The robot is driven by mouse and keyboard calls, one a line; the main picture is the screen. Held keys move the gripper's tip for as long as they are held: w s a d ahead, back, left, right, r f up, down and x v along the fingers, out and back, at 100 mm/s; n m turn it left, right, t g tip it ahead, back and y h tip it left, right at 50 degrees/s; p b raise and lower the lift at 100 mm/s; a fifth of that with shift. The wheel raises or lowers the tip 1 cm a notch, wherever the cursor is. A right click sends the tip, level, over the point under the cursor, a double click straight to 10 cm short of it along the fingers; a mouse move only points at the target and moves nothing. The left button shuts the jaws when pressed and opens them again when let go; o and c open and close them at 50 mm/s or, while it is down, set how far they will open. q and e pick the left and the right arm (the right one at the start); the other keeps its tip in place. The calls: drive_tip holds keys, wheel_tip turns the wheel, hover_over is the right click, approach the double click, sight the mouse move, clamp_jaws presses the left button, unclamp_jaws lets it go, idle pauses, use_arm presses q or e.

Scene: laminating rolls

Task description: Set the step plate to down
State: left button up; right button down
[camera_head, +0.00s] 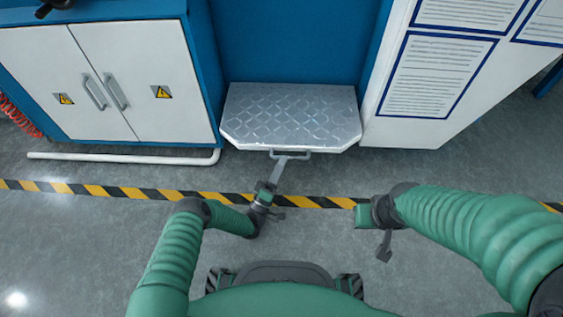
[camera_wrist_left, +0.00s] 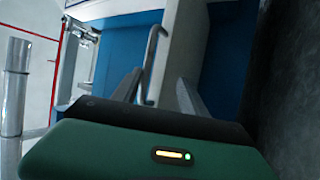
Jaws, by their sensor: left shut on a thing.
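The step plate (camera_head: 290,112) is a silver, diamond-patterned metal plate at the foot of the blue machine. Its patterned top faces up and it looks roughly level. A thin bar handle (camera_head: 291,154) sits at its front edge. My left gripper (camera_head: 283,166) reaches up from below, its fingers at this handle, and is shut on it. In the left wrist view the handle (camera_wrist_left: 151,62) stands between the two fingers (camera_wrist_left: 158,92). My right gripper (camera_head: 385,246) hangs over the floor to the right, away from the plate; its jaw opening is not clear.
A white double-door cabinet (camera_head: 135,80) stands left of the plate, with a white pipe (camera_head: 120,157) low in front. A white panel with printed sheets (camera_head: 435,75) stands to the right. A black-and-yellow floor stripe (camera_head: 120,191) crosses the open grey floor.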

use_arm(q)
drive_tip(key=shift+w+d, duration=0.1)
drive_tip(key=shift+d, duration=0.05)
idle(0.3)
drive_tip(key=v, duration=0.7)
drive_tip(key=shift+f, duration=0.1)
